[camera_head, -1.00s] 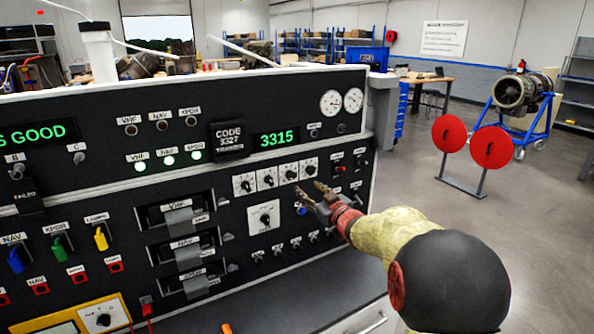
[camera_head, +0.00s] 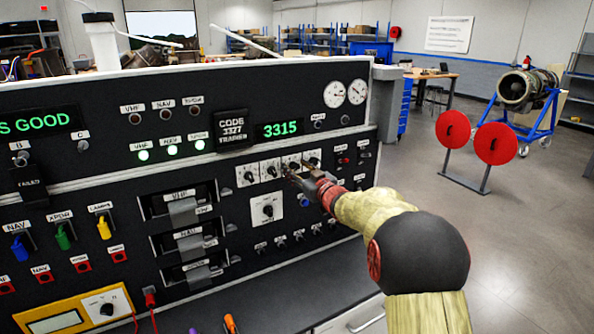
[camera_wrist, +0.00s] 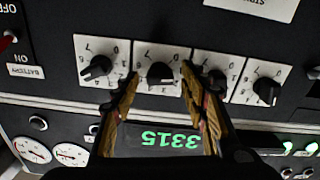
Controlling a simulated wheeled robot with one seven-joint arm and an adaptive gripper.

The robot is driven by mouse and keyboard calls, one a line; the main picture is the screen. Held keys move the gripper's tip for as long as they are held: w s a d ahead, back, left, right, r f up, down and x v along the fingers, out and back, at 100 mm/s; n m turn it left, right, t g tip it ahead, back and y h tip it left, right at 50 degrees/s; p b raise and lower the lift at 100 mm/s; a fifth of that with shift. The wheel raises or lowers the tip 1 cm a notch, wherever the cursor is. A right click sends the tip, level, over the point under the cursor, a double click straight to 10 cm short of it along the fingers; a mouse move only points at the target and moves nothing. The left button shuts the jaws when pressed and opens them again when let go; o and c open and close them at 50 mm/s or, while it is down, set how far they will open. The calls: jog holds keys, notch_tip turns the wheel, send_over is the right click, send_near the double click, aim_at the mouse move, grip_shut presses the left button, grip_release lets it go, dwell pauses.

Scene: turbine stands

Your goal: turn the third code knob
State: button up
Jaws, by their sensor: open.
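The code knobs are a row of black knobs on white dial plates. The third code knob (camera_head: 293,165) is partly hidden by my gripper (camera_head: 293,174) in the head view. In the upside-down wrist view, the third knob (camera_wrist: 160,73) shows between the two open fingertips of my gripper (camera_wrist: 160,75), one on each side. Whether they touch it I cannot tell. The fourth knob (camera_wrist: 97,67) is left of it there, and the second knob (camera_wrist: 215,80) is partly behind the right finger. The green display (camera_head: 279,130) reads 3315. The code placard (camera_head: 232,129) reads 3327.
A larger selector knob (camera_head: 267,209) sits below the row, with several small toggles under it. A red switch (camera_wrist: 7,40) is at the left of the wrist view. Levers (camera_head: 184,212) stick out on the left.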

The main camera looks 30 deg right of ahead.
jog(key=shift+c, duration=0.4)
grip_shut()
jog(key=shift+p, duration=0.45)
jog(key=m+p, duration=0.2)
jog(key=p, duration=0.1)
jog(key=m+p, duration=0.1)
jog(key=p, duration=0.1)
jog(key=shift+d+r+m, duration=0.1)
jog(key=shift+r+m, duration=0.15)
jog(key=shift+m, duration=0.05)
jog(key=m+p, duration=0.4)
jog(key=shift+f, duration=0.2)
jog(key=shift+d, duration=0.1)
jog(key=shift+o, duration=0.4)
grip_release()
